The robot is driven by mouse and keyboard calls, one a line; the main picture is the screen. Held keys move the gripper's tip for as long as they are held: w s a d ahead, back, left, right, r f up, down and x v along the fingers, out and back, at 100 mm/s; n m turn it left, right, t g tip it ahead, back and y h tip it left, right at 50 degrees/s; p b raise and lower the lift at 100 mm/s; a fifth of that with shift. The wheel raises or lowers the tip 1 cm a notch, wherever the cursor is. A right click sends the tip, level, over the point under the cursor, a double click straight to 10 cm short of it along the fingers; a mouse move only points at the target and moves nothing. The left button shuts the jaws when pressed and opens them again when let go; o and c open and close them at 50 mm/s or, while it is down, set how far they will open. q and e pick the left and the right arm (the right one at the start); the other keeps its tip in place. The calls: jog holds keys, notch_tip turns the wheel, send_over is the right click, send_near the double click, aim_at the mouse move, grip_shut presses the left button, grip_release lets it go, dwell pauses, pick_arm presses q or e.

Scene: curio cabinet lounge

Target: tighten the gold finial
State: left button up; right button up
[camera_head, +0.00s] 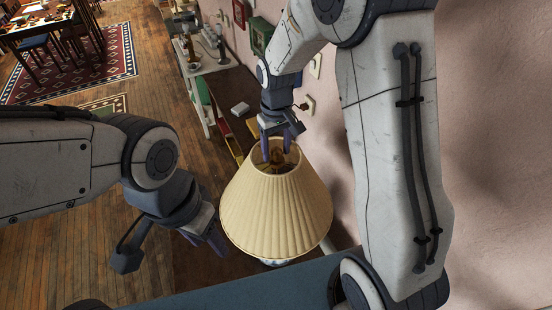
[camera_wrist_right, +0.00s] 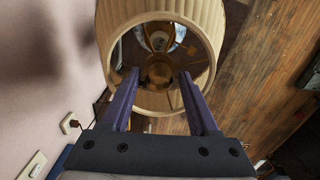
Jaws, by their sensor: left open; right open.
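A lamp with a pleated cream lampshade (camera_head: 275,215) stands upright, its top opening facing up. The gold finial (camera_wrist_right: 159,72) shows as a brownish-gold round shape inside the opening in the right wrist view; its outline is dim. My right gripper (camera_head: 277,150) points down at the shade's top opening in the head view. In the right wrist view, its open fingers (camera_wrist_right: 159,76) lie on either side of the finial, with visible gaps; contact is not shown. My left gripper (camera_head: 204,241) is open and empty beside the shade's lower left side.
A pink wall (camera_head: 490,130) lies close on the right, with wall plates (camera_head: 308,104) behind my right gripper. A shelf unit (camera_head: 205,65) with small items stands behind the lamp. A blue upholstered edge (camera_head: 240,290) runs below the lamp. Wooden floor (camera_head: 150,95) is open at left.

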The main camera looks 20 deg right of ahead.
jog(key=n, duration=1)
grip_shut()
jog(key=shift+s, duration=0.1)
dwell(1.4)
jog(key=m, duration=0.6)
dwell(0.4)
